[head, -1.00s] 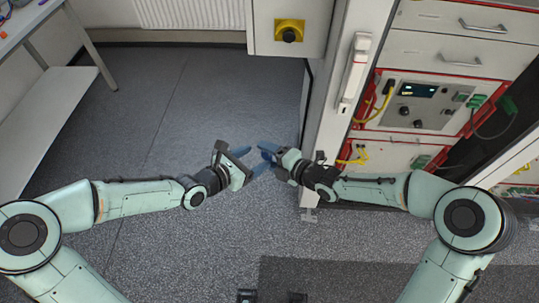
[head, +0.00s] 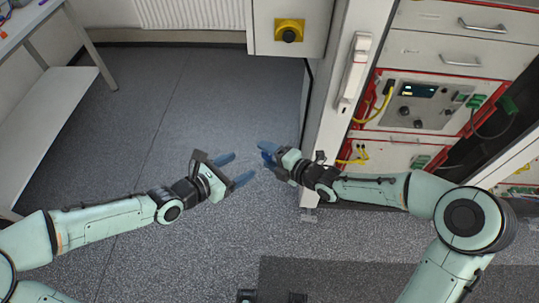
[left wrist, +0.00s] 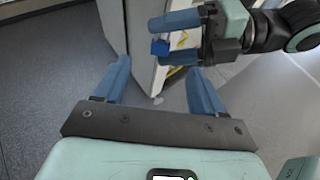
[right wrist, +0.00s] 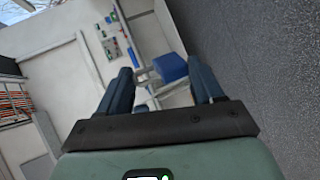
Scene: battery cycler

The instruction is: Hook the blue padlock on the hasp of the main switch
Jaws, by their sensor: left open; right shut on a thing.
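The main switch (head: 289,31) is a yellow plate with a black knob on a light grey box at the top of the head view. I cannot make out its hasp. The blue padlock (right wrist: 171,67) shows between the fingertips of my right gripper in the right wrist view, its pale shackle pointing left. It also shows in the left wrist view (left wrist: 159,47) at the right fingertips. My right gripper (head: 266,152) is shut on it, below the switch in the picture. My left gripper (head: 238,168) is open and empty, to the left of the right gripper and apart from it.
An open cabinet door (head: 352,70) with a white handle stands right of the switch box. The cabinet (head: 440,45) behind it holds drawers, an instrument and yellow cables. A white bench (head: 45,115) stands at the left. The grey floor (head: 190,95) between them is clear.

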